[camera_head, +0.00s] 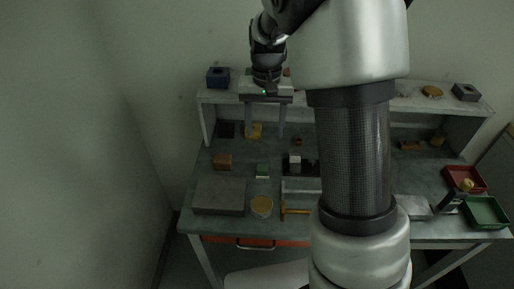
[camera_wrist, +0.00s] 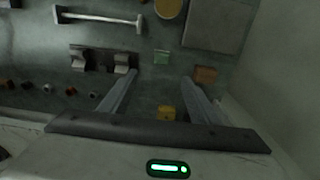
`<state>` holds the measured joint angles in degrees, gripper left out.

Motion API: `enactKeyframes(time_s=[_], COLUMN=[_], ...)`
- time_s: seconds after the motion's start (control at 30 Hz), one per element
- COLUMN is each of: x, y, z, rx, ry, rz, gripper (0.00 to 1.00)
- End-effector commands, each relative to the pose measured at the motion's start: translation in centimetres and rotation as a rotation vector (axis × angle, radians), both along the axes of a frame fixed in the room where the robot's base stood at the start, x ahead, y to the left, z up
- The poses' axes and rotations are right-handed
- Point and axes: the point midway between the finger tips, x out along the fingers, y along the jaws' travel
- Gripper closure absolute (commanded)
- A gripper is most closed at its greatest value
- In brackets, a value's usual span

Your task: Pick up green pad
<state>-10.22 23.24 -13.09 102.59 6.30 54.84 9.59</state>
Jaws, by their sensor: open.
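The green pad (camera_head: 262,170) is a small green block lying on the grey workbench, left of my arm in the head view. In the wrist view the green pad (camera_wrist: 161,57) lies just beyond the gap between my fingertips. My gripper (camera_head: 265,136) points down above the back part of the bench, with its two fingers spread. In the wrist view my gripper (camera_wrist: 160,77) is open, with nothing between its fingers. It is apart from the pad.
A brown block (camera_head: 222,161) and a grey plate (camera_head: 219,195) lie left of the pad. A round yellow-topped item (camera_head: 262,206) is in front. A red tray (camera_head: 473,172) and green tray (camera_head: 489,222) are far right.

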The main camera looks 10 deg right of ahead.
Motion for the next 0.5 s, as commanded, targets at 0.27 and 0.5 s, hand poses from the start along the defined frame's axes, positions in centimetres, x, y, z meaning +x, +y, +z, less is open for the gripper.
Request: enactKeyframes(time_s=[0.27,0.5], x=[-0.2,-0.2], y=[0.0,0.0], z=[-5.9,-10.4], rx=[0.0,-0.001], ry=[0.007,0.004], rz=[0.0,0.001], gripper=[0.44,0.44])
